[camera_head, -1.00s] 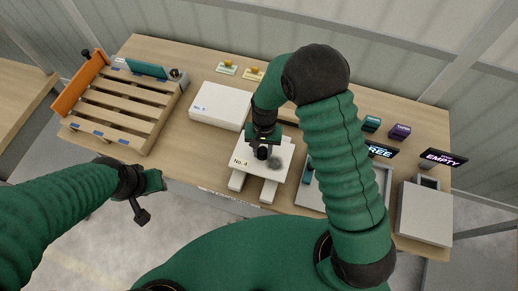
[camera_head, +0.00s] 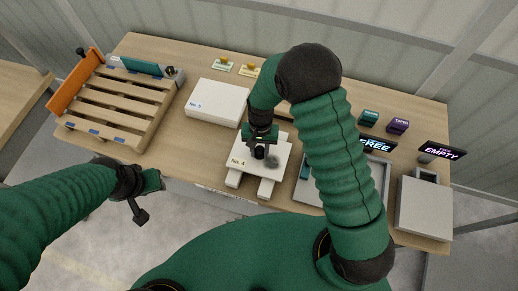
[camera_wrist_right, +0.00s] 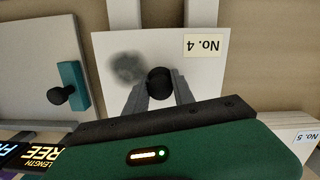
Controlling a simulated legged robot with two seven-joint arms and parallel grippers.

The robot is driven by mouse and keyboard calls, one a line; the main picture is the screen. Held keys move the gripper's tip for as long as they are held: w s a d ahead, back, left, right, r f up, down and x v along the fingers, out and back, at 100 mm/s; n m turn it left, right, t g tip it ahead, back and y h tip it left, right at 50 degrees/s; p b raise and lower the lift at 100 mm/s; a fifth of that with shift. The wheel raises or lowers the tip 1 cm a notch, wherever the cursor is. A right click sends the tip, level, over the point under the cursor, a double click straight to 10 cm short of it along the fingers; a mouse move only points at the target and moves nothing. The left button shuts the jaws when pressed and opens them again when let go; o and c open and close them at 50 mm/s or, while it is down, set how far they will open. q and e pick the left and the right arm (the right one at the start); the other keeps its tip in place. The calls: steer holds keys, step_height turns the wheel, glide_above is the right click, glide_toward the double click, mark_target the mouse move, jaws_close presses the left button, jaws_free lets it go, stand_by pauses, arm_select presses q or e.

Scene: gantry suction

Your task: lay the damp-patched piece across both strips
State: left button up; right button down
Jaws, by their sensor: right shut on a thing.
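The damp-patched piece (camera_head: 273,168) is a white square plate labelled "No. 4" with a blurred grey patch; it also shows in the right wrist view (camera_wrist_right: 112,92). It lies over two pale strips, the left one (camera_head: 233,179) and the right one (camera_head: 266,188), whose ends stick out at its front edge. Whether it rests on them or hovers just above, I cannot tell. My right gripper (camera_head: 260,147) is over the piece, its fingers shut on a black round knob (camera_wrist_right: 160,81) near the piece's middle. My left gripper (camera_head: 142,199) hangs off the table's front; its jaws are unclear.
A white box marked "No. 5" (camera_head: 217,102) stands left of the piece. A wooden pallet (camera_head: 120,103) fills the table's left. A grey tray (camera_head: 309,191) with a teal block, two lit signs and a grey box (camera_head: 424,208) are at the right.

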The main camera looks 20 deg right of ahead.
steer(key=shift+a+f, duration=0.15)
steer(key=shift+a, duration=0.1)
steer(key=c, duration=1)
jaws_free()
steer(key=shift+a, duration=0.3)
steer(key=shift+d, duration=0.1)
